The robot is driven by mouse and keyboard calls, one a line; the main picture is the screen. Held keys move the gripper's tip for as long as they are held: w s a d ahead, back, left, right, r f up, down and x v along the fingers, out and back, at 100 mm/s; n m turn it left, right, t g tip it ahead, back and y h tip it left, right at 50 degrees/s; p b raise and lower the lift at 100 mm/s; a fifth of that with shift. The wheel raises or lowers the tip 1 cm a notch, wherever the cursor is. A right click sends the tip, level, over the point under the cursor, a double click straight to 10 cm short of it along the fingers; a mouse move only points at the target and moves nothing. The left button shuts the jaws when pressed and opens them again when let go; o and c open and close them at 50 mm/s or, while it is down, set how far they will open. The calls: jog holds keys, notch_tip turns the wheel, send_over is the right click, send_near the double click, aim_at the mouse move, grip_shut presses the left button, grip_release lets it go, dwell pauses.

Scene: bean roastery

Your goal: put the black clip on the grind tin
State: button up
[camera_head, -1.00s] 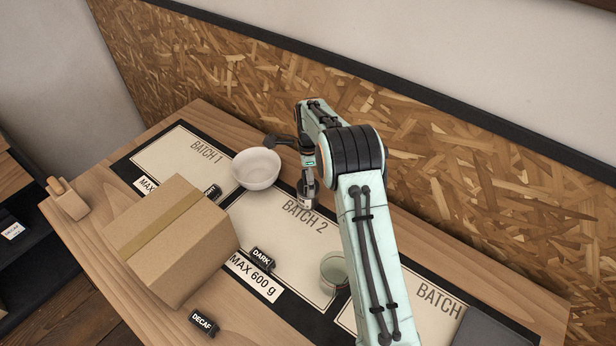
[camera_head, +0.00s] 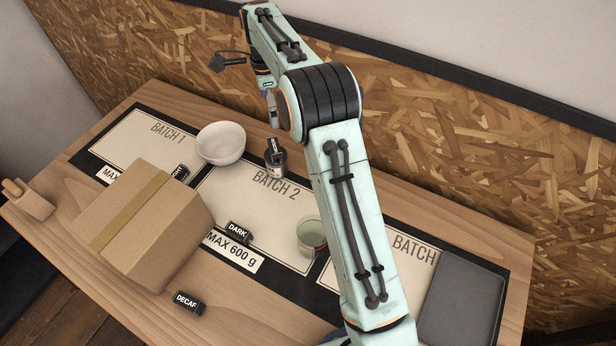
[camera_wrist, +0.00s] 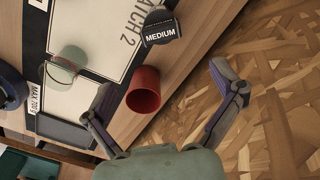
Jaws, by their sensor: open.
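A white bowl (camera_head: 221,145) is left of the tin, and a cardboard box (camera_head: 150,225) stands front left. A greenish glass (camera_head: 311,238) is front right. A red cup (camera_wrist: 143,92) shows in the wrist view. Black DARK (camera_head: 238,231) and DECAF (camera_head: 188,301) clips lie in front.

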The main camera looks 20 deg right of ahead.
jog(key=s+d+r+n, duration=0.1)
jog(key=s+r+n, duration=0.4)
jog(key=s, duration=0.4)
jog(key=s+r+n, duration=0.4)
jog(key=s+n, duration=0.1)
jog(key=s, duration=0.4)
jog(key=s+f+n, duration=0.2)
jog(key=s+n, duration=0.2)
jog(key=s, duration=0.5)
jog(key=s+f+n, duration=0.2)
jog(key=s+n, duration=0.3)
jog(key=s, duration=0.5)
jog(key=shift+f+y, duration=0.25)
jog(key=shift+y, duration=0.15)
